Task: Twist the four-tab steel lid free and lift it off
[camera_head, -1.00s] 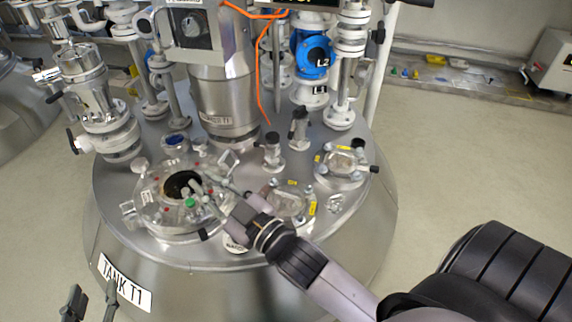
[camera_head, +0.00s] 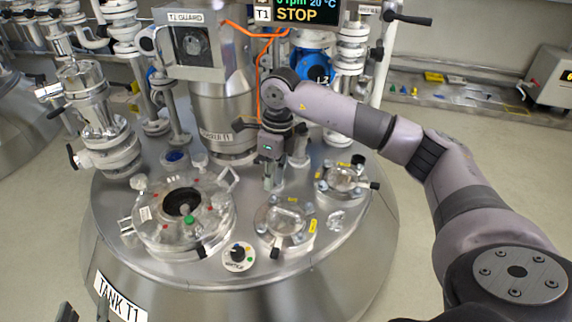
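The large round steel hatch (camera_head: 150,235) is at the left front of the tank top, with a dark round opening (camera_head: 183,201) in its middle and red marks around it. A green knob (camera_head: 189,219) sits at the opening's front edge. I cannot make out four tabs or tell which part is the lid. My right gripper (camera_head: 268,184) points down right of the hatch, behind the middle sight port (camera_head: 285,222), apart from the hatch. Its fingers look close together; whether they hold anything is unclear. My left gripper (camera_head: 67,313) barely shows at the bottom left edge, mostly cut off.
A motor column (camera_head: 222,110) with a guard box stands behind the hatch. A valve stack (camera_head: 104,130) rises at the left. A second sight port (camera_head: 343,178) is at the right, and a small dial (camera_head: 238,256) sits in front. Orange cable hangs behind my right gripper.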

